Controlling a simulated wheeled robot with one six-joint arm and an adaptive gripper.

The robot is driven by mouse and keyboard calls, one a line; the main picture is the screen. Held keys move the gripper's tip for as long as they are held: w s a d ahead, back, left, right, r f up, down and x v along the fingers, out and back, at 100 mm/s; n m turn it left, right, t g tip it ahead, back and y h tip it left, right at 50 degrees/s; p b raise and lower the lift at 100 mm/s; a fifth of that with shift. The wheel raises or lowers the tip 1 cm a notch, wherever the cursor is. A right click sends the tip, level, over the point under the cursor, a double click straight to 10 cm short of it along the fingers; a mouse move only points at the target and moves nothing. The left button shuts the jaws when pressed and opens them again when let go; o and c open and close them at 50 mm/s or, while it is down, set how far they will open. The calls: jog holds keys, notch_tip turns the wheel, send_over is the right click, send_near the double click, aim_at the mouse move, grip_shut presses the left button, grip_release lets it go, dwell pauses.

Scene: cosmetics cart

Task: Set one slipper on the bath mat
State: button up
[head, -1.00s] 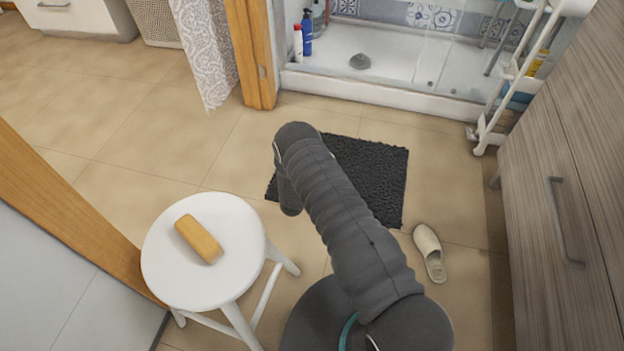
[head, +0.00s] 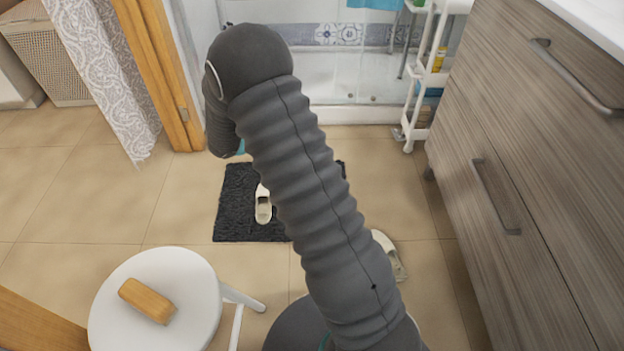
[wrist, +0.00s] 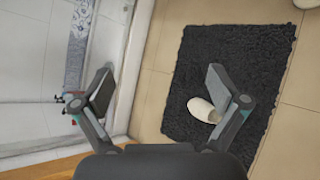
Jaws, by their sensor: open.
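The dark grey bath mat (head: 229,222) lies on the tiled floor and fills much of the right side in the wrist view (wrist: 240,60). One cream slipper (head: 263,208) lies on the mat, partly behind my arm in the head view. In the wrist view this slipper (wrist: 201,109) is partly covered by my right-hand finger. A second cream slipper (head: 391,262) lies on the floor right of the mat, partly behind my arm; its edge shows at the top right of the wrist view. My gripper (wrist: 160,88) is open, with nothing between its fingers.
A white stool (head: 200,300) holding a wooden-looking block (head: 147,300) stands at the front left. Wood-grain drawers (head: 500,190) with metal handles line the right. A white shelf rack (head: 420,100) stands by the shower. Floor left of the mat is clear.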

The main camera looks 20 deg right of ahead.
jog(key=s+d+r+m+g+y, duration=0.25)
jog(key=s+r+m, duration=0.55)
jog(key=s+r, duration=0.9)
jog(key=s+a+r+m+t+y, duration=0.1)
jog(key=s+a+r+m+y, duration=0.1)
jog(key=s, duration=0.5)
jog(key=s+a+r+m+y, duration=0.2)
jog(key=s+a+y, duration=0.1)
jog(key=s, duration=0.4)
jog(key=s+a+r+m+t+y, duration=0.1)
jog(key=s+a+r+y, duration=0.1)
jog(key=s, duration=0.5)
jog(key=shift+a+r+m+t+y, duration=0.4)
jog(key=shift+a+y, duration=0.15)
jog(key=shift+a, duration=0.55)
